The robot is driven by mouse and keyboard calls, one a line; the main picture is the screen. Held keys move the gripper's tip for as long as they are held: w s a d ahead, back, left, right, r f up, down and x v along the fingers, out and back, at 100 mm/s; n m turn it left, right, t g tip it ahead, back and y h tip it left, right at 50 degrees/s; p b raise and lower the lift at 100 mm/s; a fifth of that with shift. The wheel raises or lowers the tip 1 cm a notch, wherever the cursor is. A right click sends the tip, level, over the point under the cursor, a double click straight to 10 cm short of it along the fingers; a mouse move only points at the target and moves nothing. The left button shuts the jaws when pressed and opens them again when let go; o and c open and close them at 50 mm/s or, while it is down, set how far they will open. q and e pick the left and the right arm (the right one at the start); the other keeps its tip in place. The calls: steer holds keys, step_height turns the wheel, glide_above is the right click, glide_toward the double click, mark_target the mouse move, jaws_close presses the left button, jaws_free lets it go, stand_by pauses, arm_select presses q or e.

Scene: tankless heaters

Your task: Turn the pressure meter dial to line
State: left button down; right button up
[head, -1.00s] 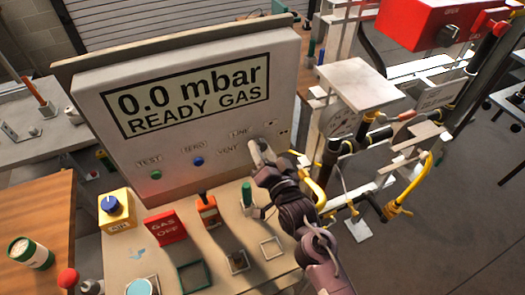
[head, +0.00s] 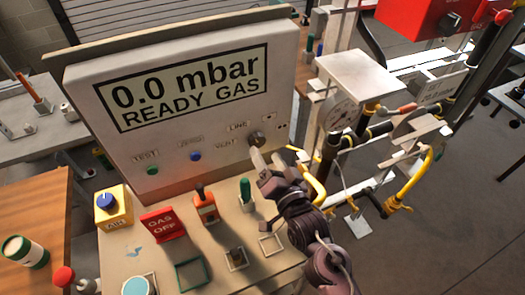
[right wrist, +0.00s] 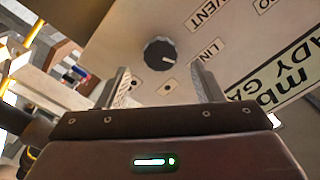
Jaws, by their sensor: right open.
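The pressure meter (head: 190,100) is an upright grey panel whose screen reads "0.0 mbar READY GAS". Its black dial (head: 256,138) sits at the lower right of the panel, beside the LINE and VENT labels. My left gripper is not in view.
A green TEST button (head: 152,170) and a blue ZERO button (head: 195,156) are left of the dial. Yellow pipes (head: 402,190) and a gauge (head: 341,112) crowd the right.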

steer(key=v, duration=0.3)
steer(key=shift+s+d+b, duration=0.1)
steer(key=shift+s+b, duration=0.05)
steer(key=shift+b, duration=0.2)
